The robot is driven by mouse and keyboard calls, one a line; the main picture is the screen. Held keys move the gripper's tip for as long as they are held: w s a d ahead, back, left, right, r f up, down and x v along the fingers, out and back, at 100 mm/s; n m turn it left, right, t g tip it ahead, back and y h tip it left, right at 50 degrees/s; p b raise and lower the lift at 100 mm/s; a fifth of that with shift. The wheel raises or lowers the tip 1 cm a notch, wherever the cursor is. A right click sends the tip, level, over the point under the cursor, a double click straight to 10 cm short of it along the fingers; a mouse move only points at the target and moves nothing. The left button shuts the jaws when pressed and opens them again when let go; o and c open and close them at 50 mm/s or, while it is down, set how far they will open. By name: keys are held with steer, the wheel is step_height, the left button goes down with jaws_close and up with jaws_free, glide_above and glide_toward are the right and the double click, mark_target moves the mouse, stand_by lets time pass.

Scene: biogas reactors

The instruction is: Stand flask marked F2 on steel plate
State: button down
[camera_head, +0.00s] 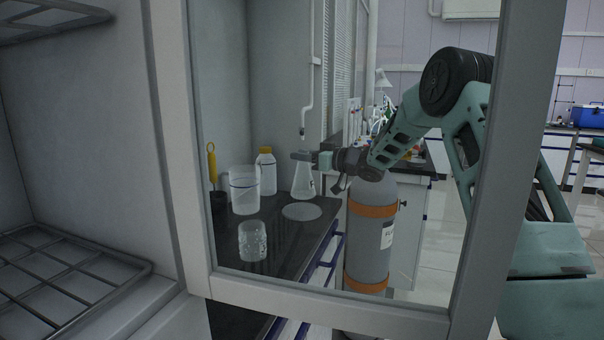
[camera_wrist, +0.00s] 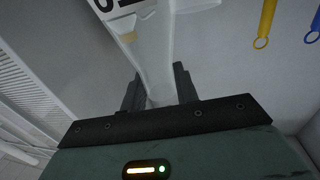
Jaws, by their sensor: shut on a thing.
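A clear conical flask (camera_head: 304,184) hangs upright by its neck from my gripper (camera_head: 303,156), over the dark bench. The round grey steel plate (camera_head: 301,212) lies flat on the bench, just below and in front of the flask's base. I cannot tell whether the base is touching anything. In the wrist view the flask (camera_wrist: 151,48) runs up between the two dark fingers of my gripper (camera_wrist: 158,88). A white label with black marking (camera_wrist: 114,4) is cut off at the top edge, so its full text is hidden.
A large clear beaker (camera_head: 244,190), a smaller glass beaker (camera_head: 252,241) and a white bottle with a yellow cap (camera_head: 266,172) stand left of the plate. A grey cylinder with orange bands (camera_head: 370,235) stands right of the bench. A window-like frame (camera_head: 330,308) is in the foreground.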

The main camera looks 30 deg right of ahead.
step_height(320, 180, down, 5)
steer(key=shift+a+r+b, duration=0.15)
steer(key=shift+r+b, duration=0.05)
steer(key=shift+b, duration=0.1)
steer(key=shift+w+f, duration=0.15)
steer(key=shift+f, duration=0.15)
steer(key=c, duration=1.1)
jaws_free()
steer(key=shift+o, duration=0.2)
steer(key=shift+r, duration=0.2)
steer(key=v, duration=1.2)
